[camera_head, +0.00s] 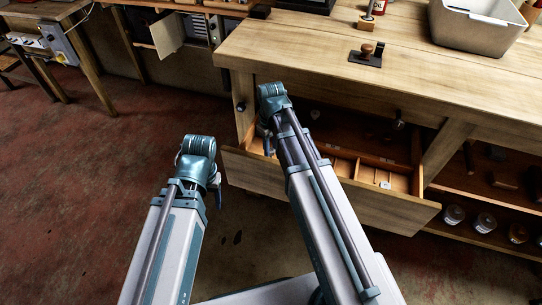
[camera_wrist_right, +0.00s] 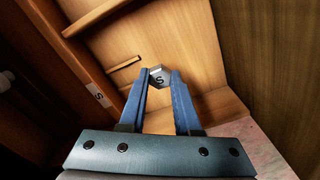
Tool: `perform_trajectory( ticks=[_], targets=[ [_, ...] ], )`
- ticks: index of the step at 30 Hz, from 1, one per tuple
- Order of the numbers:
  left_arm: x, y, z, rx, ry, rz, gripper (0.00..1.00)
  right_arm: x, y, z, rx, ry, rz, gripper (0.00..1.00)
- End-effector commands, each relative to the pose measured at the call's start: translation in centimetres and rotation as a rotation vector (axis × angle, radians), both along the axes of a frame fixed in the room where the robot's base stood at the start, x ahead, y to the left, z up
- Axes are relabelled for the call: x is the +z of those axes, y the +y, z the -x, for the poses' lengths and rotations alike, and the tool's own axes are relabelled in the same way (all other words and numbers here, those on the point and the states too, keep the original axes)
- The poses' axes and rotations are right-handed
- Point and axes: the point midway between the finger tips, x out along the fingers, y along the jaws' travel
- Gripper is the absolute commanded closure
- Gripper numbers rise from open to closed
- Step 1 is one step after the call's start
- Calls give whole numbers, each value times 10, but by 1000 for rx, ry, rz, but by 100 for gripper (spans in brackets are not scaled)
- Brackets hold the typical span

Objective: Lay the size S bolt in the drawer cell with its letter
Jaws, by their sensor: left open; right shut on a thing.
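The size S bolt (camera_wrist_right: 160,77) shows its grey head, marked S, between the blue fingertips of my right gripper (camera_wrist_right: 158,84), which is shut on it. In the head view my right gripper (camera_head: 268,142) is over the left end of the open drawer (camera_head: 385,208), mostly hidden by its own arm. In the right wrist view the bolt is above a bare wooden drawer floor; I cannot tell whether it touches. A white label (camera_wrist_right: 99,95) that seems to read S is on a divider at the left. My left gripper (camera_head: 215,183) hangs left of the drawer, empty.
The drawer sticks out below the workbench (camera_head: 330,70), with thin wooden dividers inside. A grey bin (camera_head: 470,35) and a stamp-like tool (camera_head: 366,53) are on the bench top. Several jars (camera_head: 485,222) stand on the low shelf at right. The floor at left is clear.

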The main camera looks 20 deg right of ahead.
Motion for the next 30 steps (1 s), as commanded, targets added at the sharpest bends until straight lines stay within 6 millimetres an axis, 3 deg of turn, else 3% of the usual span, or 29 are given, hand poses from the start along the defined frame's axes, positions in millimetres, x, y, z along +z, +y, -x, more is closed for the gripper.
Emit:
perform_trajectory(
  ticks=[1, 6, 19, 20, 24, 30],
  targets=[
    [-11, 0, 0, 0, 0, 0, 38, -11, 0, 0, 0, 0, 0, 100],
    [-31, 0, 0, 0, 0, 0, 38, -31, 0, 0, 0, 0, 0, 100],
    [-35, 0, 0, 0, 0, 0, 38, -35, 0, 0, 0, 0, 0, 100],
    [-34, 0, 0, 0, 0, 0, 38, -34, 0, 0, 0, 0, 0, 67],
    [-33, 0, 0, 0, 0, 0, 38, -33, 0, 0, 0, 0, 0, 42],
    [-33, 0, 0, 0, 0, 0, 38, -33, 0, 0, 0, 0, 0, 39]
  ],
)
